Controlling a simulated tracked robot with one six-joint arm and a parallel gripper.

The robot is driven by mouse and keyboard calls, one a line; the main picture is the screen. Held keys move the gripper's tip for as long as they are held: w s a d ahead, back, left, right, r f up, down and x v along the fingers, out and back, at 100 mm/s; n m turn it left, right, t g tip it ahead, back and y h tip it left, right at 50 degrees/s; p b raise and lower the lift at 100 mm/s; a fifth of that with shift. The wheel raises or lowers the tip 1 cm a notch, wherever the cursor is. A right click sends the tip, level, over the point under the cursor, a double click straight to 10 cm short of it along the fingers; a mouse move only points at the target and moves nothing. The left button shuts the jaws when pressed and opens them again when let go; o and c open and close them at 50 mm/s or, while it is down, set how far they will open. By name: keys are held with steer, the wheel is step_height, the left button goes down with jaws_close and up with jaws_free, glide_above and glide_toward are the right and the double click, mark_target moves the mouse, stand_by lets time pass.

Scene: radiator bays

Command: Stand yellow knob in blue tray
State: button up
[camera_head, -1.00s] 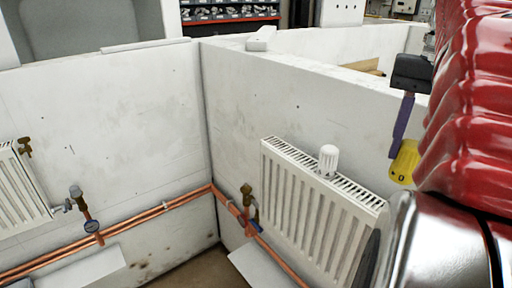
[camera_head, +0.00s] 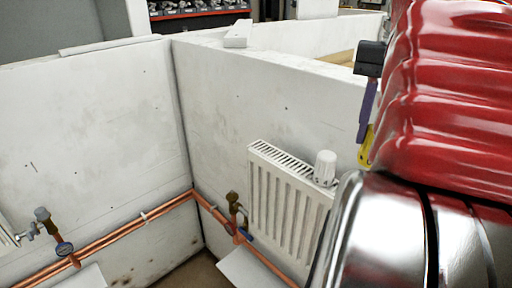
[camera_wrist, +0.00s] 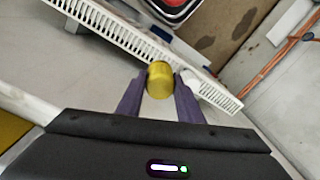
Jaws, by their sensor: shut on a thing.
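The yellow knob (camera_wrist: 160,80) is held between the two purple fingers of my gripper (camera_wrist: 159,98) in the wrist view. In the head view the knob (camera_head: 366,146) shows as a narrow yellow strip below my gripper (camera_head: 369,108), partly hidden behind my red arm. My gripper is shut on it, in the air near the radiator. I cannot make out a blue tray in either current view.
A white radiator (camera_head: 283,193) hangs on the right wall, with a white knob (camera_head: 325,167) on its top; the radiator (camera_wrist: 128,37) crosses the wrist view. Copper pipes (camera_head: 120,235) run along the walls. A white ledge (camera_head: 238,268) lies below the radiator.

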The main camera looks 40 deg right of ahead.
steer(key=shift+f, duration=2.85)
steer(key=shift+f, duration=2.1)
steer(key=o, duration=1.1)
step_height(320, 180, up, 12)
steer(key=shift+s+d+r, duration=0.1)
steer(key=shift+s+d, duration=0.05)
